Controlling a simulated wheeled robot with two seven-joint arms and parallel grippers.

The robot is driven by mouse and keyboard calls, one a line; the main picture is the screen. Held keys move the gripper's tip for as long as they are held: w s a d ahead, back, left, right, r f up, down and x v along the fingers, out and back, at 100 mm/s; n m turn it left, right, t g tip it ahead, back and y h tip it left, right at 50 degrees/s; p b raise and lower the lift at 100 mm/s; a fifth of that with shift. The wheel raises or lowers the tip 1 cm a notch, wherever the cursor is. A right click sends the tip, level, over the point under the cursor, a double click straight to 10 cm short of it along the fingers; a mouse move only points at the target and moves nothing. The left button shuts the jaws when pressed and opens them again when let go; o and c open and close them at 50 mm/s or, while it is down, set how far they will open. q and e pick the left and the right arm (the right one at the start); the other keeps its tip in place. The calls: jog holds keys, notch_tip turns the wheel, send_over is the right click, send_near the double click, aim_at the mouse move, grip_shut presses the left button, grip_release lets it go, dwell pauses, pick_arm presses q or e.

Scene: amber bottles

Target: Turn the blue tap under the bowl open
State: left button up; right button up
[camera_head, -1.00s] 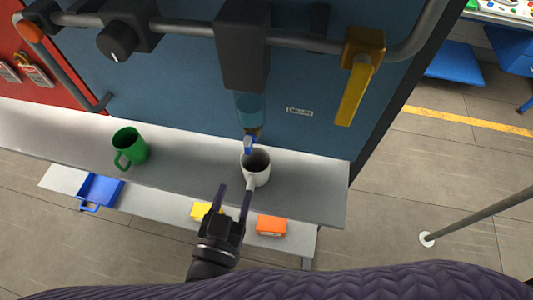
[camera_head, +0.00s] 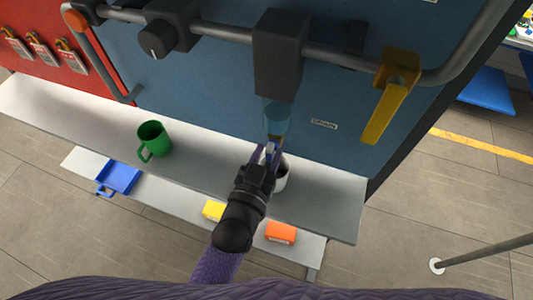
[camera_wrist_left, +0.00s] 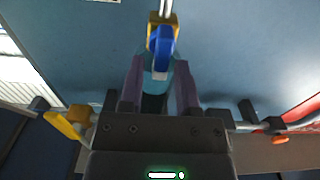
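The blue tap (camera_wrist_left: 160,45) sits on a brass fitting below the blue translucent bowl (camera_head: 277,118), which hangs under a dark grey block. In the head view the tap (camera_head: 270,149) is partly hidden by my left gripper (camera_head: 268,154). In the left wrist view my left gripper (camera_wrist_left: 159,66) is open. Its two purple fingers point at the tap's blue handle, with a gap visible on each side; I cannot tell whether the handle is between the tips or just beyond them. My right gripper is not in view.
A white mug (camera_head: 281,181) stands below the tap, partly hidden by my gripper. A green mug (camera_head: 154,139) stands left on the grey shelf (camera_head: 325,205). A grey pipe (camera_head: 215,30) with a yellow lever (camera_head: 384,112) and black knob (camera_head: 156,39) crosses the blue panel above.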

pick_arm(q)
grip_shut()
jog(key=shift+n, duration=0.3)
jog(key=n+p, duration=0.1)
jog(key=n, duration=0.1)
jog(key=shift+a+n, duration=0.2)
jog(key=shift+n, duration=0.2)
jog(key=n, duration=0.9)
jog(key=f+n+b, duration=0.1)
jog(key=n, duration=0.4)
jog(key=shift+w+a+f, duration=0.1)
jog(key=shift+w+a, duration=0.05)
jog(key=shift+a, duration=0.2)
jog(key=shift+n, duration=0.4)
jog(key=shift+o, duration=1.3)
grip_release()
